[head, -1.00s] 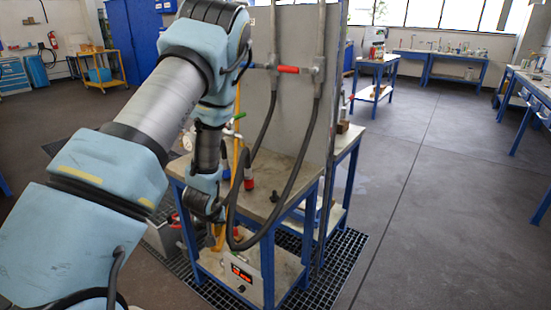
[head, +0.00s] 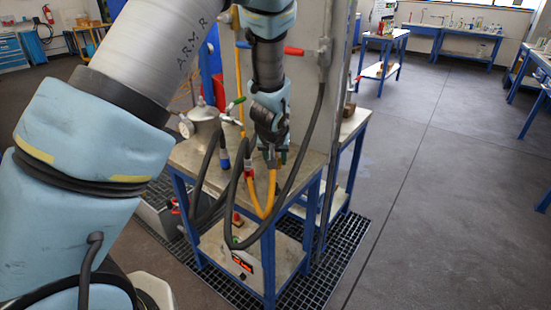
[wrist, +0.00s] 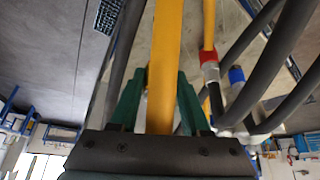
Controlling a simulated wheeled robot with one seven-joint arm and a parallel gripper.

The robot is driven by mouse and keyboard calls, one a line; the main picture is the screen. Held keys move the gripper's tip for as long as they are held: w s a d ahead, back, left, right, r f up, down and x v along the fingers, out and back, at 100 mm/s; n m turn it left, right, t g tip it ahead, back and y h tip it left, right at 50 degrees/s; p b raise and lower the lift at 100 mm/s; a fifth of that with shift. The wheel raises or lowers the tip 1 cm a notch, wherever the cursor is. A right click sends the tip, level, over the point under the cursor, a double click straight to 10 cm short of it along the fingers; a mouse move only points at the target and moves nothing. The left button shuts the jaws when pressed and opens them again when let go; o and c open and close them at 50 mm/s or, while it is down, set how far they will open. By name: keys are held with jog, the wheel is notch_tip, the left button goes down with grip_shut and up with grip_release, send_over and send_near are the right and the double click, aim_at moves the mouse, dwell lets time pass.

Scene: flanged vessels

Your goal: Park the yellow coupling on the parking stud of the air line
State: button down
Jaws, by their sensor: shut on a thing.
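My gripper (head: 272,160) points down over the front of the bench, shut on the yellow coupling. A yellow hose (head: 267,208) hangs from the gripper in a loop past the bench's front edge. A red-collared coupling (head: 248,170) stands close to the left of the gripper, and a blue-collared one (head: 224,160) further left. I cannot make out the parking stud; my gripper may hide it.
An upright grey panel (head: 340,70) stands behind. The floor to the right is clear.

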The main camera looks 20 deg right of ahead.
aim_at(276, 184)
jog(key=shift+a+f+b, duration=0.1)
jog(key=shift+f+b, duration=0.15)
jog(key=shift+b, duration=0.2)
notch_tip(276, 184, down, 5)
jog(key=b, duration=0.4)
jog(key=shift+r, duration=0.1)
jog(key=shift+f+b, duration=0.25)
jog(key=shift+b, duration=0.1)
dwell(0.9)
jog(key=shift+f+b, duration=1.25)
jog(key=shift+f, duration=0.3)
jog(key=shift+c, duration=1.4)
grip_release()
jog(key=shift+s+r, duration=0.1)
